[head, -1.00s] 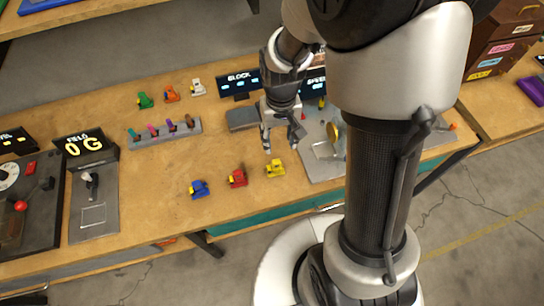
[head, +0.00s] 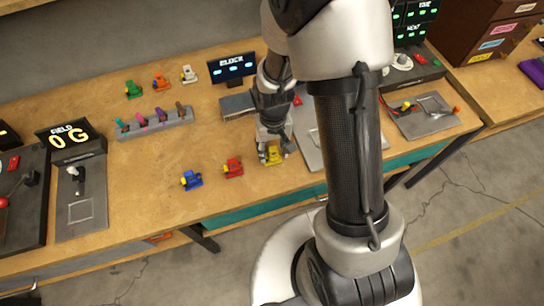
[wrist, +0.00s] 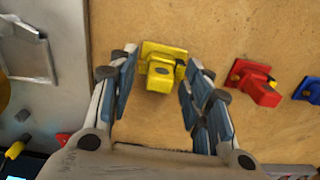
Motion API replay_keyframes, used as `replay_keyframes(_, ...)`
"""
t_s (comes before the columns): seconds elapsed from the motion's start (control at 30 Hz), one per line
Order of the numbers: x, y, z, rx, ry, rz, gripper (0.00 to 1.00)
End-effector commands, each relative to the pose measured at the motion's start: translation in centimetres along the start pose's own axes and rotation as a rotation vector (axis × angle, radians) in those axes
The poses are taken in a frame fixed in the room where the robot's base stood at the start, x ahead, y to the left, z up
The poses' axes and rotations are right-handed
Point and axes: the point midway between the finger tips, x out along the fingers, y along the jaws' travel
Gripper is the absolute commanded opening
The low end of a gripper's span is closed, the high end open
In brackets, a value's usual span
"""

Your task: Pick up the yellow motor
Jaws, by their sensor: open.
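The yellow motor (head: 274,155) sits on the wooden bench near its front edge, at the right end of a row with the red and blue motors. In the wrist view the yellow motor (wrist: 163,68) lies between and slightly beyond the tips of my gripper (wrist: 165,75). The fingers are open, one on each side of it, with bare wood showing between them. In the head view my gripper (head: 272,158) is right at the yellow motor and partly hides it. I cannot tell whether a finger touches it.
The red motor (head: 233,168) and blue motor (head: 191,181) stand to the left. Green, orange and white motors (head: 189,74) stand further back, behind a grey slotted rack (head: 154,123). A grey panel (head: 309,135) lies just right.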

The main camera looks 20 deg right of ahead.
Motion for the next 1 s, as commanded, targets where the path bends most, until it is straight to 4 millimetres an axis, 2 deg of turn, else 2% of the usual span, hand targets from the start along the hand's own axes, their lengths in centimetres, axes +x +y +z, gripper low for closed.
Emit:
replay_keyframes(0.17,-0.12,0.0,-0.05,0.0,0.002,0.0,0.45)
replay_keyframes(0.83,-0.14,0.0,-0.05,0.0,0.002,0.0,0.0)
replay_keyframes(1.0,-0.14,0.0,-0.06,0.0,0.002,0.0,0.0)
